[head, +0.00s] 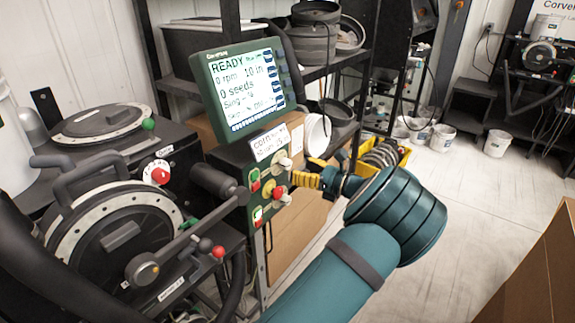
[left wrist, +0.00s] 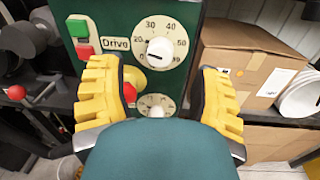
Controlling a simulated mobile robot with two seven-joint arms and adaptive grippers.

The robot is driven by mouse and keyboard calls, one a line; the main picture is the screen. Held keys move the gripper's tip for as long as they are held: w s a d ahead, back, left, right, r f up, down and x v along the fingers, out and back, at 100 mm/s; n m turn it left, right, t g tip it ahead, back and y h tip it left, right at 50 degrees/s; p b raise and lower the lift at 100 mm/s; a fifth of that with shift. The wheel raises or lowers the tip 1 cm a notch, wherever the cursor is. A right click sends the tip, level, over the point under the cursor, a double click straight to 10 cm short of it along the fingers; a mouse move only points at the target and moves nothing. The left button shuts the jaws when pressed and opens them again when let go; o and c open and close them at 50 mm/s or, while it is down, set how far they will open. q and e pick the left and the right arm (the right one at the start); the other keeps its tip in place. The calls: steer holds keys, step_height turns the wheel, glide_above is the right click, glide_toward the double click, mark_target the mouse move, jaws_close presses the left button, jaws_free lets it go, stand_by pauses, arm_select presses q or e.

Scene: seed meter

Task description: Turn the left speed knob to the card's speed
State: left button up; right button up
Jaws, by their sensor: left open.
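A white speed knob (left wrist: 160,51) sits on a numbered dial right of the label "Drive" in the left wrist view; its dark mark appears to point to the lower left. It also shows on the green panel (head: 285,164) in the head view. A second dial (left wrist: 156,104) below it is partly hidden by my wrist. The card (head: 269,143) above the panel reads "corn"; its second line is too small to read surely. My left gripper (left wrist: 158,68) is open, its yellow fingers either side of the upper knob, apparently not touching it. My right gripper is out of view.
A red stop button on yellow (left wrist: 132,80) lies between the dials; green (left wrist: 77,27) and red (left wrist: 84,53) buttons are left. The screen (head: 240,84) reads READY, 0 rpm. A black meter (head: 118,232) with levers stands left. A cardboard box (left wrist: 250,62) is right of the panel.

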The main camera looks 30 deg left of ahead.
mark_target(290, 165)
arm_select(q)
steer(key=shift+a, duration=2.65)
jaws_close()
